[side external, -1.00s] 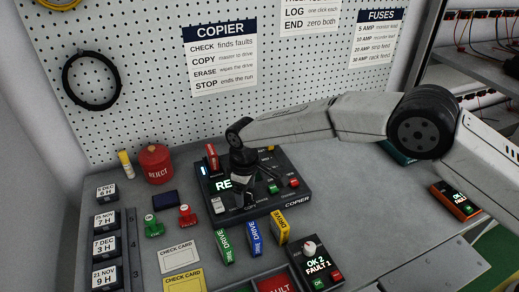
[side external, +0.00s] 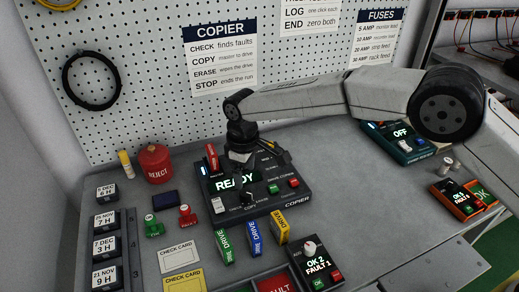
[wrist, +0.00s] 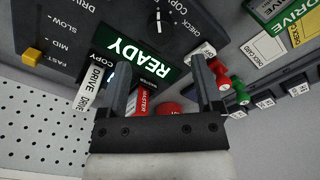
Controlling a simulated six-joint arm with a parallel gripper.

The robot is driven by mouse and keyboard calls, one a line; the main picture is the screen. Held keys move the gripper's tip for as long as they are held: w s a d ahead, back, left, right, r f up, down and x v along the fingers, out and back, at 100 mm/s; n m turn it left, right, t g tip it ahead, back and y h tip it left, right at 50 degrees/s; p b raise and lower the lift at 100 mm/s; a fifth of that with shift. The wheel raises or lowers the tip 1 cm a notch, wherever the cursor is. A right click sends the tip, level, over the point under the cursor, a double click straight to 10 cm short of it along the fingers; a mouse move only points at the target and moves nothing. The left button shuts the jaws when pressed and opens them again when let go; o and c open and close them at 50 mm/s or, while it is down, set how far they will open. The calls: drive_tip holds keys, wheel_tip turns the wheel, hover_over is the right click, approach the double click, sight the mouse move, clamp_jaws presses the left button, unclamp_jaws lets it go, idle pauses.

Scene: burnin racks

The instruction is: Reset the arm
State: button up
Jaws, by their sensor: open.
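My gripper (side external: 240,158) hangs above the copier (side external: 292,202), near its rear edge. In the wrist view the two fingers of my gripper (wrist: 168,82) stand apart with nothing held between them. The copier display (side external: 236,178) reads READY, and it also shows upside down in the wrist view (wrist: 138,55). A red drive (side external: 211,157) stands upright in the copier's back left, and its MASTER label shows in the wrist view (wrist: 145,102). A white drive (wrist: 90,88) labelled DRIVE also stands at the copier.
Green (side external: 224,246), blue (side external: 254,238) and yellow (side external: 280,227) drives lie in front of the copier. A red REJECT can (side external: 155,165) and two stamps, green (side external: 153,226) and red (side external: 187,216), are at left. A tester showing OFF (side external: 401,145) stands behind right.

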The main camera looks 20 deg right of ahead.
drive_tip(key=shift+r, duration=0.55)
drive_tip(key=shift+d, duration=0.1)
drive_tip(key=shift+d+r, duration=0.1)
drive_tip(key=shift+d, duration=0.1)
drive_tip(key=s+d+r+m+t, duration=0.1)
drive_tip(key=s+d+r+m, duration=0.15)
drive_tip(key=d, duration=0.65)
drive_tip(key=s+d+r+m, duration=0.15)
drive_tip(key=s+d, duration=0.25)
drive_tip(key=d, duration=0.6)
drive_tip(key=s+d+f+m, duration=0.1)
drive_tip(key=s+d+m, duration=0.1)
drive_tip(key=s+d, duration=0.3)
drive_tip(key=s+d+m+t, duration=0.1)
drive_tip(key=s+d+m, duration=0.2)
drive_tip(key=s, duration=0.9)
drive_tip(key=d, duration=0.3)
drive_tip(key=shift+d+f+t, duration=0.2)
drive_tip(key=shift+f+t, duration=0.1)
drive_tip(key=shift+f, duration=0.1)
